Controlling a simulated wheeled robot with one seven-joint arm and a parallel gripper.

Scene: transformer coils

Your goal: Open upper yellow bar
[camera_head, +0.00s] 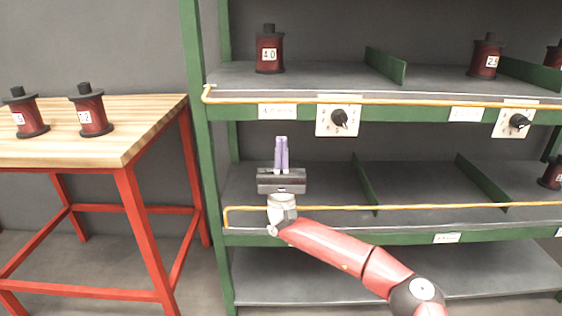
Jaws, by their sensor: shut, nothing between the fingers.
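The upper yellow bar (400,101) runs along the front edge of the upper shelf (330,75) of the green rack. Its left end is bent at the left post. My gripper (281,140) is below the upper shelf, in front of the opening between the two shelves. Its purple fingers point up and are together, with nothing between them. The fingertips appear below the bar and its label strip, apart from the bar in the picture. The depth gap between them cannot be told.
A lower yellow bar (400,208) crosses behind my red arm. Red coils (269,52) stand on the upper shelf, with green dividers (386,66). Black knobs on white plates (339,120) sit on the upper shelf front. A wooden table (110,150) at left holds two coils (91,112).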

